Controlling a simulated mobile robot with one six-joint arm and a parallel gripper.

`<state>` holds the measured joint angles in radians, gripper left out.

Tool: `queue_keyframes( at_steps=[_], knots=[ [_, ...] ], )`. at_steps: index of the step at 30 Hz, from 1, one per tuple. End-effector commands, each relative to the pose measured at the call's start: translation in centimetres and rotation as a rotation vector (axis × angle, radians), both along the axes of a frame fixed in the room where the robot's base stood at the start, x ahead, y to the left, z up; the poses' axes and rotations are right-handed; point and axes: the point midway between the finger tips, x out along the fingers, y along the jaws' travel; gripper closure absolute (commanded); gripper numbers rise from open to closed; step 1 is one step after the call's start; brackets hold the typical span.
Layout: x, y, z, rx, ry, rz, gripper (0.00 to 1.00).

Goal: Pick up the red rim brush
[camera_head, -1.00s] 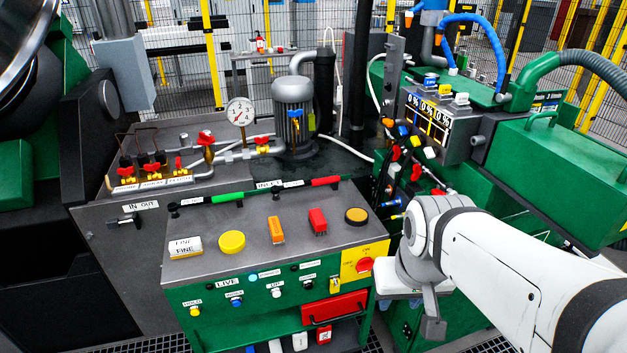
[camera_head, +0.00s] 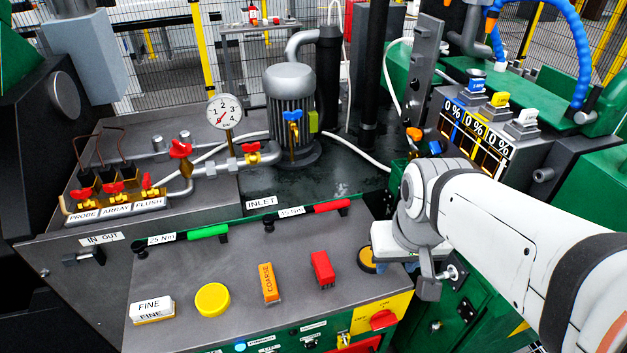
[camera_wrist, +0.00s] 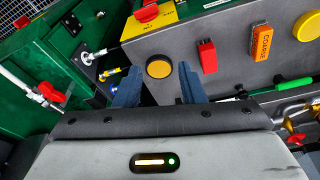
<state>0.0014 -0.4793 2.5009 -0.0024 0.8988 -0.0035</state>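The red block (camera_head: 322,268), which I take as the red rim brush, lies on the grey bench top between the orange COARSE block (camera_head: 268,283) and a dark-edged amber disc (camera_head: 370,260). It also shows in the wrist view (camera_wrist: 207,56), right of and beyond my fingers. My gripper (camera_wrist: 158,84) is open, its two blue-grey fingers apart with nothing between them. The amber disc shows just ahead of the gap between the fingertips. In the head view my wrist is at the bench's right edge and partly covers the amber disc; the fingers are hard to make out.
A yellow disc (camera_head: 212,299) and a white FINE block (camera_head: 152,310) lie farther left on the bench. Green-handled (camera_head: 208,232) and red-handled (camera_head: 331,206) wrenches lie along its back edge. A green machine with gauges (camera_head: 475,135) stands at right. The bench top's middle is clear.

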Motion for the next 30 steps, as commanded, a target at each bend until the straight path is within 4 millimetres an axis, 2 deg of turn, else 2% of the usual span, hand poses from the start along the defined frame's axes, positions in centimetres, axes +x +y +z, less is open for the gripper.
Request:
queue_keyframes(
  at_steps=[8,14,18,20,24,30],
  knots=[
    [0.0,0.0,0.0,0.000,-0.001,0.000,0.64],
    [0.7,0.4,0.0,0.000,0.011,0.012,0.49],
    [3.2,1.1,-0.4,0.001,0.047,0.045,0.38],
    [4.7,2.0,-1.0,0.000,0.068,0.071,0.38],
    [8.1,4.7,-3.1,-0.004,0.119,0.134,0.38],
    [11.5,8.7,-7.2,-0.015,0.180,0.214,0.38]
  ],
)
